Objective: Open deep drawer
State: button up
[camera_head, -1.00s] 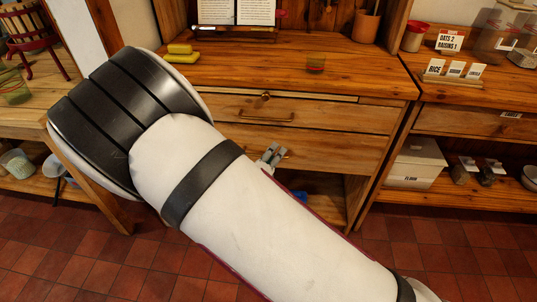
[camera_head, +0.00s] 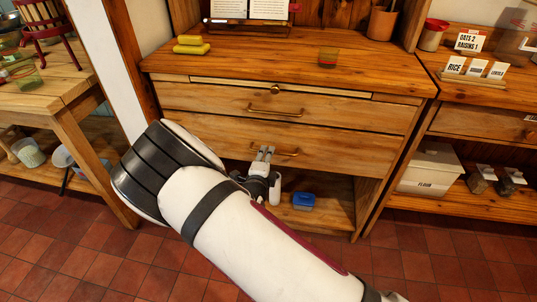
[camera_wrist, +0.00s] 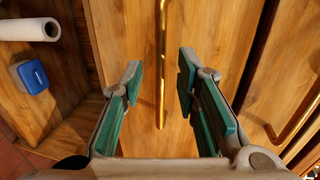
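The deep drawer (camera_head: 340,150) is the taller, lower wooden front of the pine cabinet and looks shut. Its brass bar handle (camera_head: 288,153) is partly hidden by my gripper (camera_head: 265,154) in the head view. In the wrist view the handle (camera_wrist: 161,70) runs lengthwise between the two teal-padded fingers of my gripper (camera_wrist: 160,88), with a gap on both sides. The gripper is open and holds nothing. Whether the fingertips reach past the bar is hard to tell.
The upper drawer's handle (camera_head: 275,112) is just above; it also shows at the right of the wrist view (camera_wrist: 300,121). A blue box (camera_head: 303,201) and a white roll (camera_wrist: 35,29) are on the open shelf below. A flour bin (camera_head: 430,168) stands at the right.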

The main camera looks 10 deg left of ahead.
jog(key=shift+b+x, duration=0.35)
jog(key=shift+x, duration=1.45)
grip_shut()
